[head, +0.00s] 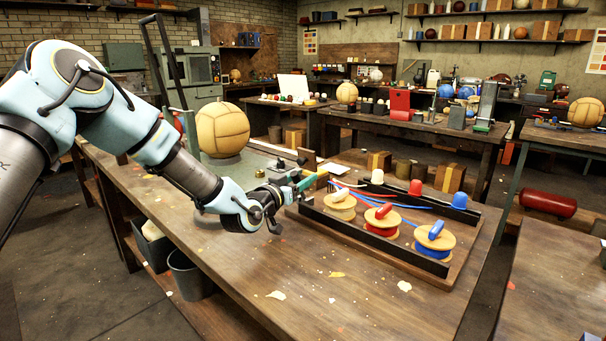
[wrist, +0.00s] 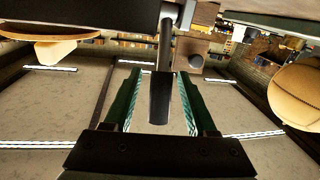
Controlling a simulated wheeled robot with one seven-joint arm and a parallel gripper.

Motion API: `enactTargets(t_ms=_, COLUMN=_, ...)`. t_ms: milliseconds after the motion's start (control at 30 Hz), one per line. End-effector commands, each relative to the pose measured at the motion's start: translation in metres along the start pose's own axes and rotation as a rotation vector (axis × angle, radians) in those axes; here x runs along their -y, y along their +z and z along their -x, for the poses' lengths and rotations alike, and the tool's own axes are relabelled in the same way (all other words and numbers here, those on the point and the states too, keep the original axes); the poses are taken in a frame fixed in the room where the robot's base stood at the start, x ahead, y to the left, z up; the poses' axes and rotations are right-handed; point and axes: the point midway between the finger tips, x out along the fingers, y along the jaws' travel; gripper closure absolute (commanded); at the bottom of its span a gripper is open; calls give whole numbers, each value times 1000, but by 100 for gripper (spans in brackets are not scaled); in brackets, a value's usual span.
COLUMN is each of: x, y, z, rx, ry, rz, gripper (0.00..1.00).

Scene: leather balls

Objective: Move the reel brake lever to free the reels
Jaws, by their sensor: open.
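The reel rack (head: 462,262) stands on the workbench in the head view, a wooden board with dark rails. It carries a cream reel (head: 341,206), a red reel (head: 381,222) and a blue reel (head: 434,240). My gripper (head: 308,182) is at the rack's left end. In the wrist view my gripper (wrist: 160,85) is open, with a green finger on either side of a dark lever grip (wrist: 160,100) on a metal rod (wrist: 166,45). This appears to be the brake lever. No finger visibly presses it. In the head view the lever is not clear behind my gripper.
White, red and blue spools (head: 415,187) stand behind the reels, with coloured strands. A stitched tan ball (head: 222,130) sits on the bench behind my arm. The bench front (head: 300,270) is open apart from small scraps. Dark bins (head: 190,275) stand below its left side.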

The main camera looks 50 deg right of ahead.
Motion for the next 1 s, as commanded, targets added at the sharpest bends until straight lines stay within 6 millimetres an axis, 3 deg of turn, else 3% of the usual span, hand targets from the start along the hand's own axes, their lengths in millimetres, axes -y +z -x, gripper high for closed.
enactTargets(t_ms=433, x=0, y=1, z=-10, rx=2, ry=0, rz=0, gripper=44)
enactTargets(t_ms=900, x=0, y=1, z=-10, rx=1, ry=0, rz=0, gripper=97)
enactTargets(t_ms=1000, x=0, y=1, z=-10, rx=1, ry=0, rz=0, gripper=100)
